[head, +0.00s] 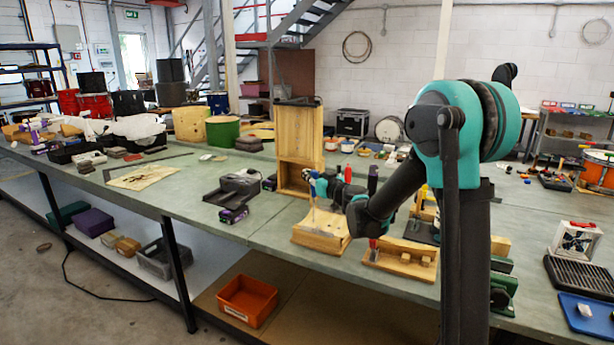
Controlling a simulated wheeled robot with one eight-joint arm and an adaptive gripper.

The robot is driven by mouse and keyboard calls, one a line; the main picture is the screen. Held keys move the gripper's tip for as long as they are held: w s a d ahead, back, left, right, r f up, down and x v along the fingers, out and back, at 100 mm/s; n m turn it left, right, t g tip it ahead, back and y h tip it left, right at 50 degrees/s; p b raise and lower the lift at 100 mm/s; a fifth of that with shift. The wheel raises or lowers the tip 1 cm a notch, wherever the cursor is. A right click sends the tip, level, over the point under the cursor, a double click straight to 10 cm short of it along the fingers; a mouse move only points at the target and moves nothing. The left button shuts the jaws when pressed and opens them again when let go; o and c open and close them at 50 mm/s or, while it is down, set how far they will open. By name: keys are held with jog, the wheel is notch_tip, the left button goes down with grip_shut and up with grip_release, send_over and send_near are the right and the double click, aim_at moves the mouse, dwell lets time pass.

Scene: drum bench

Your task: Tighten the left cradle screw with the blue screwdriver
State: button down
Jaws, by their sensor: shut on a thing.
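A pale wooden cradle block (335,243) sits on the bench in the middle of the view. My gripper (314,182) is above it, at the end of my teal and dark arm that reaches in from the right. It is shut on the blue screwdriver (314,203), whose handle is mostly covered by the fingers. The thin shaft points down, close to upright, toward the left part of the block. The left cradle screw is too small to make out, and I cannot tell whether the tip touches it.
A wooden rack (400,262) with a red-handled tool (373,244) lies just right of the block. A tall wooden box (299,150) stands behind. A grey case (238,184) and a purple-ended tool (233,215) are to the left. The bench front left of the block is clear.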

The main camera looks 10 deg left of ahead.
jog(key=shift+w+d+m+t+h, duration=0.1)
jog(key=shift+d+m+t+h, duration=0.05)
jog(key=shift+m+t+h, duration=0.4)
jog(key=shift+w+d+m+t+h, duration=0.1)
jog(key=shift+m+t+h, duration=0.2)
jog(key=shift+h, duration=0.35)
jog(key=m+t+h, duration=0.1)
jog(key=m+h, duration=0.1)
jog(key=h, duration=0.1)
jog(key=d+m+t+h, duration=0.1)
jog(key=m+h, duration=0.1)
jog(key=h, duration=0.1)
jog(key=shift+w+m+h, duration=0.2)
jog(key=shift+m+h, duration=0.15)
jog(key=shift+h, duration=0.05)
jog(key=shift+d+h, duration=0.25)
jog(key=shift+h, duration=0.05)
jog(key=shift+m, duration=0.3)
